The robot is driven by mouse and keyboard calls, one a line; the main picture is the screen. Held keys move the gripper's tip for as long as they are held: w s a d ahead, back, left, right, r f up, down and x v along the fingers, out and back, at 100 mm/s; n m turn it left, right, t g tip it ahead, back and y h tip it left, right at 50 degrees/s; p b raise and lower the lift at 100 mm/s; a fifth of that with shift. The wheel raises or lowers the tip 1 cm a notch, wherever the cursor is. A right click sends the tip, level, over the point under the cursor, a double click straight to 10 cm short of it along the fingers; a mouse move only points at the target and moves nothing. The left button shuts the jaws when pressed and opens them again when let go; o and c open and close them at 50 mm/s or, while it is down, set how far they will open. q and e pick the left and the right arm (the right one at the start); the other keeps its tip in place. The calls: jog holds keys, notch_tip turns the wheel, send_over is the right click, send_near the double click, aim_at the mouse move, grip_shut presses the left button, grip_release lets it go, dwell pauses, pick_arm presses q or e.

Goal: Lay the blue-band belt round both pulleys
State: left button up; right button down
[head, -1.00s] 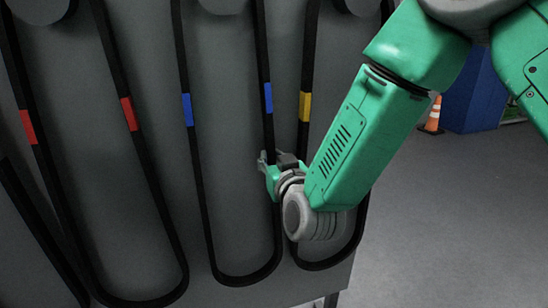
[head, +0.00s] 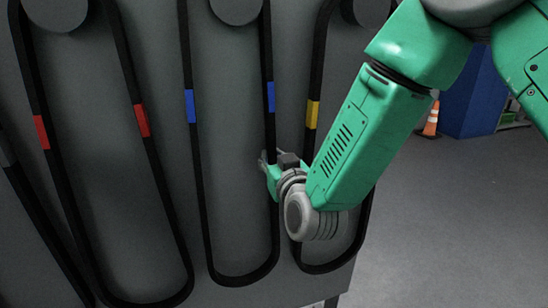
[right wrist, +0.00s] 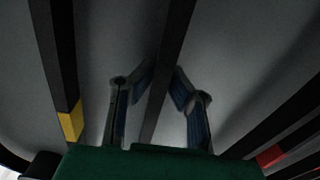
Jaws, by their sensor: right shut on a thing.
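The blue-band belt (head: 197,175) is a long black loop with two blue bands. It hangs from a round grey peg (head: 237,9) on a dark grey panel. My right gripper (head: 270,165) is shut on the belt's right strand, below the right blue band. In the right wrist view, the strand (right wrist: 175,40) runs between the two fingers of the right gripper (right wrist: 162,80). The lower loop hangs free below the gripper. No two pulleys of a dynamometer can be made out. My left gripper is not in view.
A red-band belt (head: 130,80) hangs to the left and a yellow-band belt (head: 318,60) close to the right, partly behind my right arm. Another dark belt (head: 45,225) shows at far left. An orange cone (head: 431,120) and blue box (head: 472,95) stand on open floor (head: 440,220).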

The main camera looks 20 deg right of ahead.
jog(key=shift+s+d, duration=0.1)
jog(key=shift+s, duration=0.2)
jog(key=shift+s+d, duration=0.2)
jog(key=shift+s, duration=2.85)
jog(key=shift+s+d, duration=0.15)
jog(key=shift+s, duration=0.65)
jog(key=shift+s+d, duration=0.1)
jog(key=shift+s, duration=0.65)
